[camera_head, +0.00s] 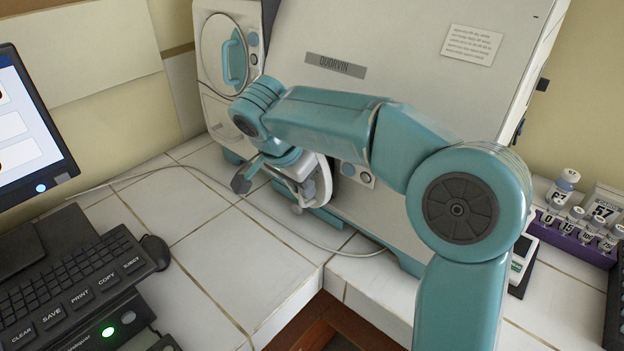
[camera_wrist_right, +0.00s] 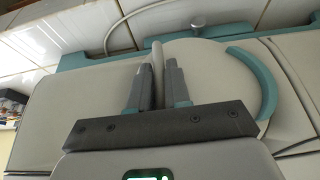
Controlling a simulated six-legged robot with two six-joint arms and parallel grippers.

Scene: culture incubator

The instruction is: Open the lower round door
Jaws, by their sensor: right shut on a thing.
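The lower round door (camera_wrist_right: 215,75) is a pale disc on the incubator front in the right wrist view, with a teal curved strip (camera_wrist_right: 262,82) along one side. In the head view my arm hides most of the door. My right gripper (camera_wrist_right: 157,78) is shut on a thin pale upright piece (camera_wrist_right: 157,60) at the door's edge; I cannot tell whether this is its handle or rim. In the head view the right gripper (camera_head: 303,188) is low at the incubator front, partly hidden by its own wrist. How far the door stands open cannot be told. My left gripper is not in view.
The incubator (camera_head: 410,90) has an upper round door (camera_head: 212,45) with a teal handle. A monitor (camera_head: 25,130), keyboard (camera_head: 75,265) and mouse (camera_head: 155,250) are at left. A vial rack (camera_head: 570,242) is at right. A cable (camera_head: 130,178) crosses the tiled counter, otherwise clear in the middle.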

